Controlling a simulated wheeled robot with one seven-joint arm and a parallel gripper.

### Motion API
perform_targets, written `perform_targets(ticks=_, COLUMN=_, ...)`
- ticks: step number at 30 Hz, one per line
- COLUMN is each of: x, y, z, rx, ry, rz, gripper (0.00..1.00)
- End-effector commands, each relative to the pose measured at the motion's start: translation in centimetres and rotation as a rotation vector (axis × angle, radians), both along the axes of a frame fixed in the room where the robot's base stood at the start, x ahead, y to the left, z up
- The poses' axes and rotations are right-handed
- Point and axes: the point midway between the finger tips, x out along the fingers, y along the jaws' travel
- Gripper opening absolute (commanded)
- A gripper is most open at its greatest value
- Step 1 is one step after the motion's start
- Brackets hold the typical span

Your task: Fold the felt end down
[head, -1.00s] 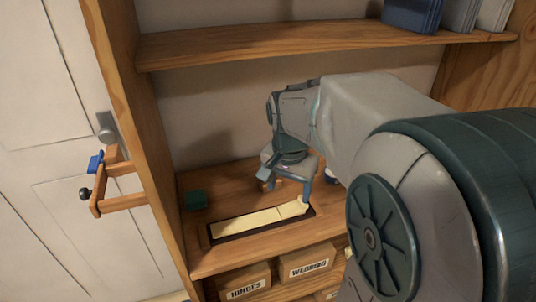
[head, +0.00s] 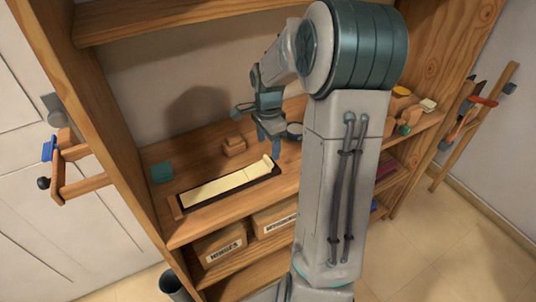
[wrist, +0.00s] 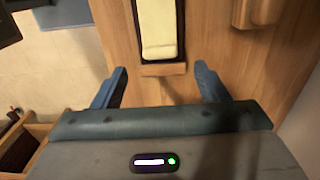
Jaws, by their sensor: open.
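A cream felt strip (head: 228,182) lies along a dark-edged tray (head: 207,203) on the wooden shelf. Its right end (head: 268,160) appears to stand up a little above the strip. In the wrist view the near end of the felt (wrist: 159,50) lies just beyond my fingertips, roughly centred between them. A small wooden lip (wrist: 163,69) borders that end of the tray. My gripper (head: 269,143) is open and empty at the right end of the strip; it also shows in the wrist view (wrist: 160,78). The wrist view does not clearly show whether the felt end is raised.
A wooden block (head: 234,146) stands behind the strip and a green block (head: 162,172) to its left. Labelled boxes (head: 222,244) sit on the level below. An upper shelf (head: 170,20) runs overhead. Several small objects (head: 405,108) lie at the shelf's right end.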

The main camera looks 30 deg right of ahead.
Motion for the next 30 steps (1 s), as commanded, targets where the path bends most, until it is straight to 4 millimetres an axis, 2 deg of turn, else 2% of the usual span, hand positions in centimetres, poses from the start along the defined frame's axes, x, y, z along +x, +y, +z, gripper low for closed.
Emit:
perform_targets(ticks=3, x=-0.1, y=0.1, z=-2.3, rx=0.002, ry=0.003, rz=0.002, gripper=0.67)
perform_targets(ticks=9, x=0.0, y=0.0, z=-4.8, rx=0.001, ry=0.001, rz=0.001, gripper=0.67)
perform_targets(ticks=21, x=0.0, y=0.0, z=-5.5, rx=0.000, ry=-0.001, rz=0.001, gripper=0.67)
perform_targets(ticks=28, x=0.0, y=0.0, z=-5.4, rx=0.000, ry=-0.001, rz=0.001, gripper=0.04)
perform_targets(ticks=30, x=0.0, y=0.0, z=-5.5, rx=-0.002, ry=0.000, rz=0.001, gripper=0.04)
